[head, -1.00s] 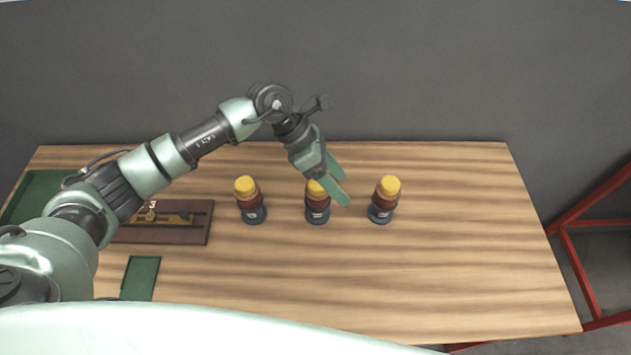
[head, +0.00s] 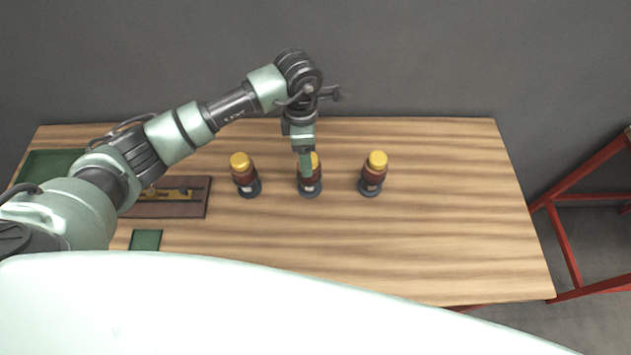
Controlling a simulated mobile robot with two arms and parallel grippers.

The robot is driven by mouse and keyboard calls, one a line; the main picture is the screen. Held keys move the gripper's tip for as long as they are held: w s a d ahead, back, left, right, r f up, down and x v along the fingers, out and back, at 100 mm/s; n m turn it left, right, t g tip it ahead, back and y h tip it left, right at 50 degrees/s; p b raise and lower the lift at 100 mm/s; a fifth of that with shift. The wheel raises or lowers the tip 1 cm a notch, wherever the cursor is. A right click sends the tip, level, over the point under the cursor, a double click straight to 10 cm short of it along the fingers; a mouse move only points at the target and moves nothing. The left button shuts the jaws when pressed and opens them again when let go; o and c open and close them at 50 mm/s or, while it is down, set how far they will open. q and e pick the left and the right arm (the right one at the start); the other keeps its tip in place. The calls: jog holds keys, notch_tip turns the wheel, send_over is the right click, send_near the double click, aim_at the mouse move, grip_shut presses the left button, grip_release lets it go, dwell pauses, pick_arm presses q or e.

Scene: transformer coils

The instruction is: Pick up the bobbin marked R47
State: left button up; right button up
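Three bobbins with yellow tops, dark red windings and dark bases stand upright in a row on the wooden table: a left bobbin (head: 245,177), a middle bobbin (head: 313,185) and a right bobbin (head: 373,175). Small pale labels show low on them, but I cannot read which is R47. My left gripper (head: 305,165) points down at the middle bobbin. One green finger crosses in front of its yellow top and winding; the other finger is hidden. I cannot tell whether the fingers touch it or are closed on it. My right gripper is not in view.
On the table's left lie a brown board (head: 193,206) with a yellow fixture, a dark green tray (head: 50,165) and a small green mat (head: 146,239). The table (head: 440,240) is clear in front of the bobbins and to their right. A red frame (head: 566,240) stands beyond its right edge.

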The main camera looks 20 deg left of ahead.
pick_arm(q)
jog(key=shift+s, duration=0.1)
jog(key=shift+s+d+f+y, duration=0.1)
jog(key=shift+f+y, duration=0.2)
jog(key=shift+f, duration=0.1)
notch_tip(320, 180, down, 2)
jog(key=shift+f+b, duration=0.1)
jog(key=shift+b, duration=0.75)
jog(key=shift+w+f, duration=0.25)
jog(key=f+b, duration=0.2)
jog(key=f, duration=0.1)
jog(key=f+b, duration=0.1)
jog(key=shift+w+d+f, duration=0.1)
jog(key=shift+w+f, duration=0.2)
jog(key=shift+w, duration=0.05)
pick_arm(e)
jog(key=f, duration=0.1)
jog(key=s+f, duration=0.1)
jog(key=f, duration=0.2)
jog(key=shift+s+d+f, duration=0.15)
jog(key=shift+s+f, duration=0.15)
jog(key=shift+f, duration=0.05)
pick_arm(q)
jog(key=shift+r, duration=0.1)
grip_shut()
grip_release()
